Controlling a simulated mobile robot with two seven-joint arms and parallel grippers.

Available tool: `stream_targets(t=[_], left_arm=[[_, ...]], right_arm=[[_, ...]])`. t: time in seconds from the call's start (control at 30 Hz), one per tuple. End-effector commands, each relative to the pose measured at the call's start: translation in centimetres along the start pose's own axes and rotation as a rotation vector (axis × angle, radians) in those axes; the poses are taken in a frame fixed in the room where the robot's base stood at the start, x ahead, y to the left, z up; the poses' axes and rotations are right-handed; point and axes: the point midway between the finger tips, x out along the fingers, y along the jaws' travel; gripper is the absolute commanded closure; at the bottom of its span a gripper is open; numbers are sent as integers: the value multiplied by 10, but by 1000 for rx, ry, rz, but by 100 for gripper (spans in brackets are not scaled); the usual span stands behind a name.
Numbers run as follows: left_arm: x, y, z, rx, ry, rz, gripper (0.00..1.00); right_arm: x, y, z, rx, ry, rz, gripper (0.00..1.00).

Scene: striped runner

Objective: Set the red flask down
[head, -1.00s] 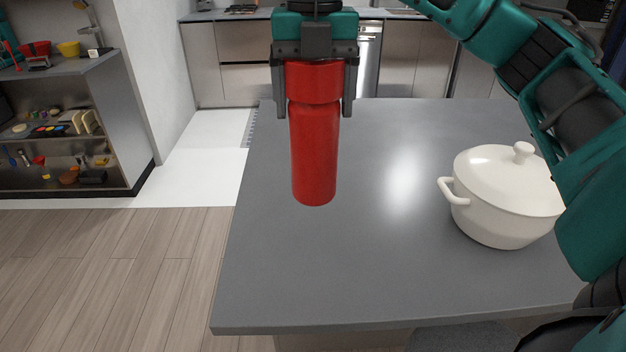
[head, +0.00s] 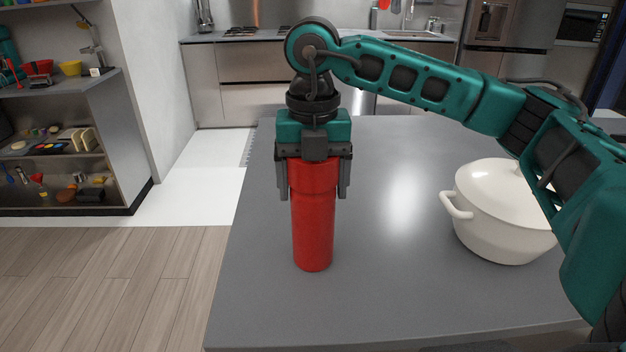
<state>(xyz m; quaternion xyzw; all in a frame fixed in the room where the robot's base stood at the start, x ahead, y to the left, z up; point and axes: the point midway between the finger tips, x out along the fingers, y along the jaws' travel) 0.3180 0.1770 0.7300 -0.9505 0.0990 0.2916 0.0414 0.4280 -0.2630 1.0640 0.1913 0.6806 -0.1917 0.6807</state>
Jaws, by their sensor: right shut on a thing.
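The red flask (head: 313,232) is upright over the left part of the grey counter (head: 400,290) in the head view. My right gripper (head: 315,185) points down from above and is shut on the flask's upper part, with one finger on each side. The flask's top is hidden by the gripper. The flask's base appears at or very near the counter surface; I cannot tell for sure whether it touches. My left gripper is not in view.
A white lidded pot (head: 497,215) stands on the counter at the right, partly behind my right arm. The counter around the flask is clear. Its left edge is close to the flask. A shelf unit (head: 75,160) with small items stands at the far left.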

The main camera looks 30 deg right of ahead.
Motion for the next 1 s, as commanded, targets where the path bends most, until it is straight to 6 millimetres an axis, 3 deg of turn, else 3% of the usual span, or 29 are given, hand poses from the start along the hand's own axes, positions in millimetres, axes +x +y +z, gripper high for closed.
stream_targets(t=[0.13, 0.17, 0.37, 0.73, 1.0], left_arm=[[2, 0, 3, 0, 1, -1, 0], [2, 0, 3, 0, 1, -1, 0], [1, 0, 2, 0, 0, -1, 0], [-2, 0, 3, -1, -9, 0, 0], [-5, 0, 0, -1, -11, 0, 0]], right_arm=[[4, 0, 0, 0, -1, 1, 81], [4, 0, 0, 0, 0, 0, 19], [3, 0, 0, 0, 0, 0, 0], [-8, 1, 0, 0, -2, 2, 0], [-66, 1, 1, 0, -4, 4, 0]])
